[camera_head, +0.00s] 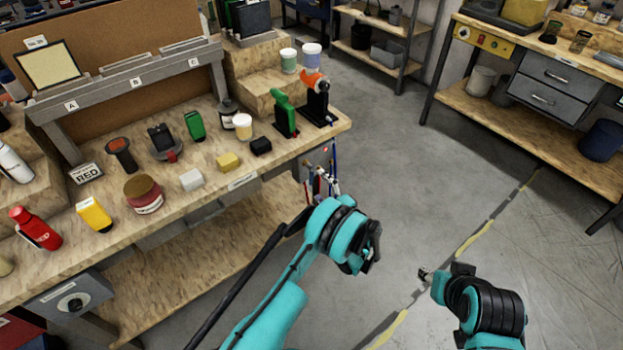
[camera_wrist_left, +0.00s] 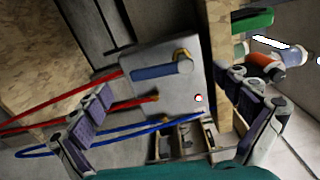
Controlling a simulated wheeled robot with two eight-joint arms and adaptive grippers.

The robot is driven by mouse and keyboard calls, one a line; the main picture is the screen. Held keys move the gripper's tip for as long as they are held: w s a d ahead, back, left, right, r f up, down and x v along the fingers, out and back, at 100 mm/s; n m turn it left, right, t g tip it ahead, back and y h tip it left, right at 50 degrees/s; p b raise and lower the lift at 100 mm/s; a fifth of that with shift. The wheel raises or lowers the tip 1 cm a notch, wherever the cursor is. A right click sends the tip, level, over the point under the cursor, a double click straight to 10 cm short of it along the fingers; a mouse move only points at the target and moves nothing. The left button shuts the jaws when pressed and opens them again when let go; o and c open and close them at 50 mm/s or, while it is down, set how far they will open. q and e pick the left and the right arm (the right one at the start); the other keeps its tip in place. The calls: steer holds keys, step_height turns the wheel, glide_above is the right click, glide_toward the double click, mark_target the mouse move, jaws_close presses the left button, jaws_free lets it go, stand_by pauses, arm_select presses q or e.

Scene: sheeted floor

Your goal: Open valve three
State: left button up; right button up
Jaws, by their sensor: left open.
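I cannot tell any contact. In the head view the panel (camera_head: 318,158) is at the bench's right end, partly hidden. My right gripper (camera_head: 426,274) is over the floor at lower right; its opening is unclear.
Red hoses (camera_wrist_left: 60,110) and a blue hose (camera_wrist_left: 100,139) run left from the panel. The wooden workbench (camera_head: 215,165) holds tools, jars and bottles. Shelves (camera_head: 384,28) and another bench (camera_head: 540,135) stand behind and right. The floor between is clear.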

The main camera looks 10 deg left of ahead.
arm_select(q)
steer(key=v, duration=0.6)
steer(key=shift+s+d, duration=0.25)
steer(key=shift+r, duration=0.1)
steer(key=a+r+n+g+h, duration=0.1)
steer(key=a+r+g+h, duration=0.15)
steer(key=a+r, duration=0.45)
steer(key=s+a+r+n+g+h, duration=0.2)
steer(key=s+r+h, duration=0.3)
steer(key=r, duration=0.5)
steer(key=s+r+n+h, duration=0.1)
steer(key=s+n+h, duration=0.1)
steer(key=s, duration=1.1)
steer(key=s+d+r+n+h, duration=0.1)
steer(key=s+n+h, duration=0.2)
steer(key=s, duration=0.9)
steer(key=shift+s+d+r+t+h, duration=0.3)
steer(key=shift+s+d+t+h, duration=0.05)
steer(key=shift+h, duration=0.5)
